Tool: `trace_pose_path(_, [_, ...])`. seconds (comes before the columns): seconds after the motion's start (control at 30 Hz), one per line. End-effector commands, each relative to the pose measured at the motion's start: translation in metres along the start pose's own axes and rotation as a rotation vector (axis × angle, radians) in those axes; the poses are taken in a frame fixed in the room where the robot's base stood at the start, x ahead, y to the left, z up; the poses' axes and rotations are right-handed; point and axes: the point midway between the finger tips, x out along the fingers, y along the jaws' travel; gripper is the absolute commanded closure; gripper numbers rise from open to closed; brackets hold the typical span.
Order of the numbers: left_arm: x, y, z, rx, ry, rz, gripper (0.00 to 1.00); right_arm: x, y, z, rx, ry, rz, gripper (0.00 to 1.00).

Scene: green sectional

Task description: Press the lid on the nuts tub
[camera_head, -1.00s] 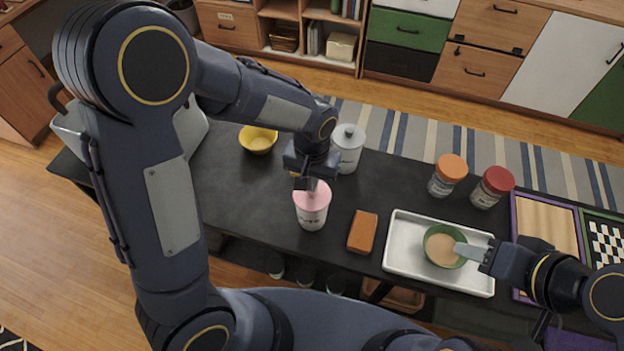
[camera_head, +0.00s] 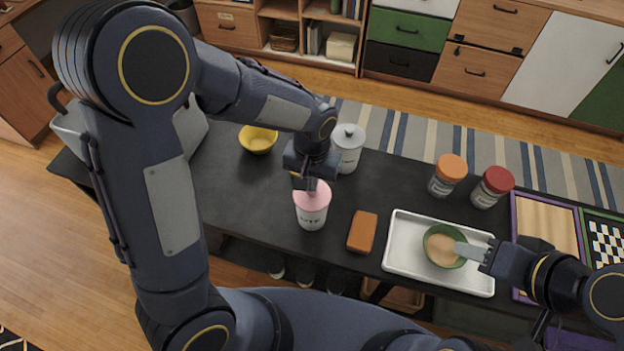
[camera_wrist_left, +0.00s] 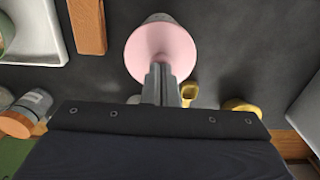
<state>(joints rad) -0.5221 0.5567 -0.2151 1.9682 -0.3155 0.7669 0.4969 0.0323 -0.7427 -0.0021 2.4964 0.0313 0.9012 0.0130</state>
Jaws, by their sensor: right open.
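The nuts tub (camera_head: 311,217) is a white tub with dark lettering, upright on the dark counter. A pink lid (camera_head: 321,196) sits on its top; I cannot tell whether it is fully seated. The lid shows as a round pink disc in the left wrist view (camera_wrist_left: 147,47). My left gripper (camera_head: 311,186) points down at the lid from above, its fingers together with nothing seen between them. In the left wrist view its fingertips (camera_wrist_left: 161,68) overlap the lid's near part. My right gripper (camera_head: 472,252) is open at the green bowl's right rim, away from the tub.
A brown block (camera_head: 362,231) lies right of the tub. A metal tray (camera_head: 405,258) holds the green bowl (camera_head: 430,240). A white canister (camera_head: 348,150) and yellow bowl (camera_head: 258,139) stand behind. Orange-lidded (camera_head: 448,175) and red-lidded (camera_head: 492,187) jars stand at the back right.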

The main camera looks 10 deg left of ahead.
Motion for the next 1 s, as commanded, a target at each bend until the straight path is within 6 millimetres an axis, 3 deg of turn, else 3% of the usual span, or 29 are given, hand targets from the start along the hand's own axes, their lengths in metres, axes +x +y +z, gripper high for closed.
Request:
trace_pose_path(0.47, [0.003,-0.001,0.004,0.0,-0.014,-0.004,1.0,0.0,0.0,0.0,0.0,0.0,0.0,0.56])
trace_pose_path(1.0, [-0.032,0.0,0.001,0.0,-0.004,-0.001,1.0,-0.021,-0.01,-0.011,0.0,0.0,0.0,0.56])
